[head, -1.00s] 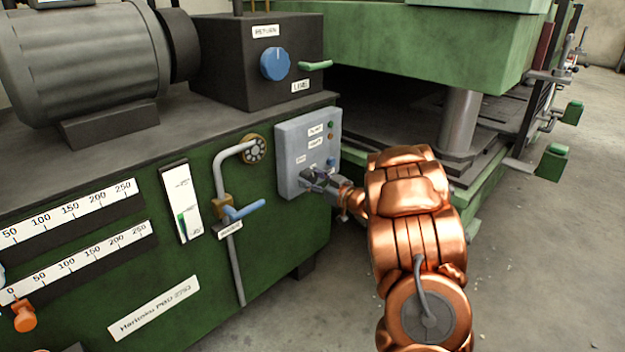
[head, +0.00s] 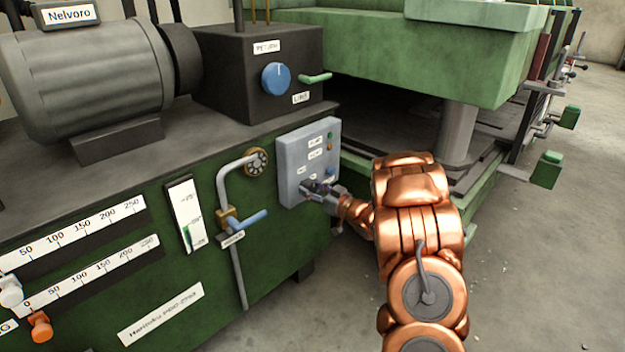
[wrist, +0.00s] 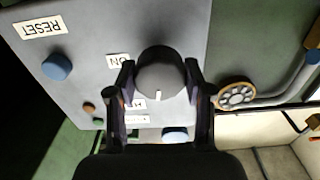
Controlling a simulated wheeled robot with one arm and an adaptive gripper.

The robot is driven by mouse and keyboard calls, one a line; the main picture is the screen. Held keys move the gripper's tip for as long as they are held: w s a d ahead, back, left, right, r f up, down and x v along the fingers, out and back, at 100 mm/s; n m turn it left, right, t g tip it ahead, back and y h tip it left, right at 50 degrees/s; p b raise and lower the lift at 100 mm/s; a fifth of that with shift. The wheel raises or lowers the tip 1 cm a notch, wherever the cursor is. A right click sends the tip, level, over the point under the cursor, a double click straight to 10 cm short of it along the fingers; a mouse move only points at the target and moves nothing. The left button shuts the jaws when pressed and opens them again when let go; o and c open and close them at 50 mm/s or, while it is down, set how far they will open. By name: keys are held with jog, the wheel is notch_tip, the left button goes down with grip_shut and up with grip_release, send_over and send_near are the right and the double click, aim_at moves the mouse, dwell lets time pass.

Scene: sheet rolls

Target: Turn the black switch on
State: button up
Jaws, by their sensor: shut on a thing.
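The black switch (wrist: 160,72) is a round dark grey knob on the grey control box (head: 292,158). In the wrist view it sits between the two fingers of my gripper (wrist: 160,84), which is shut on it from both sides. A short white mark on the knob points down in that picture. An upside-down ON label (wrist: 117,61) is just left of the knob. In the head view my gripper (head: 318,189) is at the lower front of the box and hides the knob.
A blue button (wrist: 57,67) with a RESET label (wrist: 39,27) is on the same box.

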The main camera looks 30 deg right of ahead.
jog(key=shift+r+m+p, duration=0.2)
jog(key=shift+m+p, duration=0.6)
jog(key=shift+p, duration=1.2)
jog(key=shift+r+m+p, duration=0.2)
jog(key=shift+m+p, duration=0.6)
jog(key=shift+p, duration=1.15)
jog(key=m+p, duration=0.4)
jog(key=p, duration=0.4)
jog(key=shift+f+m, duration=0.1)
jog(key=shift+m, duration=0.2)
jog(key=m+p, duration=0.4)
jog(key=shift+f, duration=0.15)
jog(key=shift+f+m+p, duration=0.15)
jog(key=shift+m+p, duration=0.8)
jog(key=shift+m, duration=1.05)
jog(key=o, duration=1.2)
jog(key=shift+c, duration=0.2)
